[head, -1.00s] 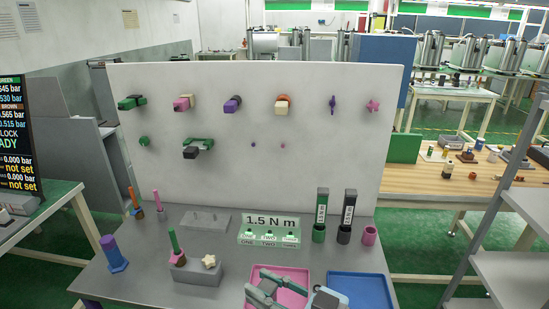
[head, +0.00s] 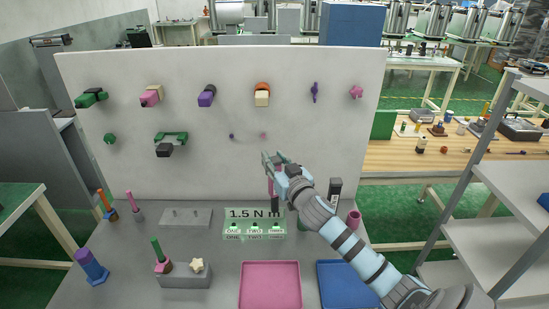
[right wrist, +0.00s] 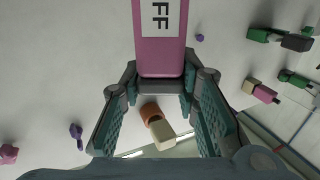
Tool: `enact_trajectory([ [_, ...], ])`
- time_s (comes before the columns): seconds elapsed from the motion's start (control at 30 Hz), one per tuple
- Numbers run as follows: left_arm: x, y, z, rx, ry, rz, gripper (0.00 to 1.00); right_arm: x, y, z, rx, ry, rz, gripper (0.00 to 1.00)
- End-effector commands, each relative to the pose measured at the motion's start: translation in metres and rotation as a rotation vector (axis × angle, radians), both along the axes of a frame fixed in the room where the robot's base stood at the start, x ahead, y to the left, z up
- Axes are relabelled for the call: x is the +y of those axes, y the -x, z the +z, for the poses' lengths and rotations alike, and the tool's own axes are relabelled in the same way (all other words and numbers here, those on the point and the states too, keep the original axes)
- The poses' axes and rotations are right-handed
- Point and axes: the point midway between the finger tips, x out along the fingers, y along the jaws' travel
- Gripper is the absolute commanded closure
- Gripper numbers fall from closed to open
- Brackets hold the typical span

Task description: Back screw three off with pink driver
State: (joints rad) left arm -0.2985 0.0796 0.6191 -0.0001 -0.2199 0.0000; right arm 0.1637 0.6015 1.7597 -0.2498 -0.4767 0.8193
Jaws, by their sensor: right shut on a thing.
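My right gripper (head: 281,163) is shut on the pink driver (head: 275,181). It is raised in front of the white panel, above the green block (head: 255,237). In the right wrist view the pink driver (right wrist: 160,58) sits between the fingertips (right wrist: 160,84) and has a white label reading "FF". The driver's far end is out of that view. The green block is marked "1.5 N m" and bears three green screw heads in a row over small labels. Screw three (head: 276,229) is the rightmost, seated in the block as far as I can tell. My left gripper is out of view.
A pink tray (head: 270,285) and a blue tray (head: 335,275) lie in front, both looking empty where seen. A black driver (head: 335,193) and a pink cup (head: 353,219) stand right of the block. My right forearm crosses the right side.

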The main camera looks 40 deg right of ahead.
Motion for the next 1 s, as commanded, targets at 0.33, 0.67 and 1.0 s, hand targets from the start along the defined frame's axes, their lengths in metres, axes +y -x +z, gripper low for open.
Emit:
enact_trajectory([
  [0.33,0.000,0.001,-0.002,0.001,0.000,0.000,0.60,0.001,0.002,-0.003,-0.002,-0.004,0.004,1.00],
  [0.67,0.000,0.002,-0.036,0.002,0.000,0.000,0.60,0.002,0.003,-0.041,-0.003,-0.003,0.005,1.00],
  [1.0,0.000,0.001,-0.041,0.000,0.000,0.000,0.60,0.002,0.003,-0.047,-0.003,-0.003,0.005,1.00],
])
